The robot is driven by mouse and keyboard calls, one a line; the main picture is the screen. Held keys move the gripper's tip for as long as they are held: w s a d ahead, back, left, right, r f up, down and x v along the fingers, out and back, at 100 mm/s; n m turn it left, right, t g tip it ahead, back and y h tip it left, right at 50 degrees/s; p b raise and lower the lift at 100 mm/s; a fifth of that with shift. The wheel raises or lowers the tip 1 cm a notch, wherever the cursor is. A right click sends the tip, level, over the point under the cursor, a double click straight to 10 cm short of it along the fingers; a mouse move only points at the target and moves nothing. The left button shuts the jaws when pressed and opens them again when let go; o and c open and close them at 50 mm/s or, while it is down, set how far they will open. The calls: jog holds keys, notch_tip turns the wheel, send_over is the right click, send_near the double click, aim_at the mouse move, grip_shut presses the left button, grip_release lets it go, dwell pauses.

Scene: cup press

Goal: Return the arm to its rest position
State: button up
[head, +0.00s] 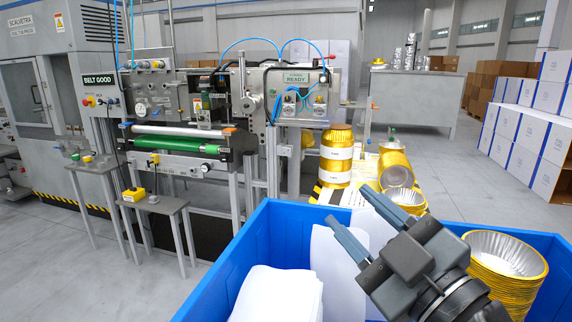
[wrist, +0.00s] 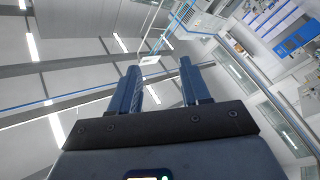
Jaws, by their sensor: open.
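My gripper (head: 362,222) is in the lower right of the head view, raised over the blue bin, with its two fingers pointing up and to the left. The fingers are apart with nothing between them. In the wrist view my gripper (wrist: 158,85) shows both fingers spread and empty against the ceiling and far walls. No object is held. Part of my arm is cut off by the lower edge of the head view.
The blue bin (head: 232,262) holds white sheets (head: 278,293) and a stack of gold foil cups (head: 508,255). More gold cups (head: 397,170) lie behind it. The press machine (head: 200,130) stands at left, white boxes (head: 524,128) at right. Open floor (head: 75,275) lies at front left.

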jog(key=s+d+f+m+h, duration=0.2)
jog(key=s+f+m+h, duration=0.3)
jog(key=s+f+m, duration=0.3)
jog(key=s+d+f+m+h, duration=0.35)
jog(key=s+f+m, duration=0.3)
jog(key=f, duration=0.25)
jog(key=s+d+f+g, duration=0.1)
jog(key=s+d+f, duration=0.1)
jog(key=s, duration=0.8)
jog(key=s+d+f+n+g, duration=0.1)
jog(key=s+d, duration=0.4)
jog(key=s, duration=0.5)
jog(key=shift+s+f+g+h, duration=0.35)
jog(key=shift+f+g, duration=0.25)
jog(key=shift+f, duration=0.35)
jog(key=shift+n, duration=0.25)
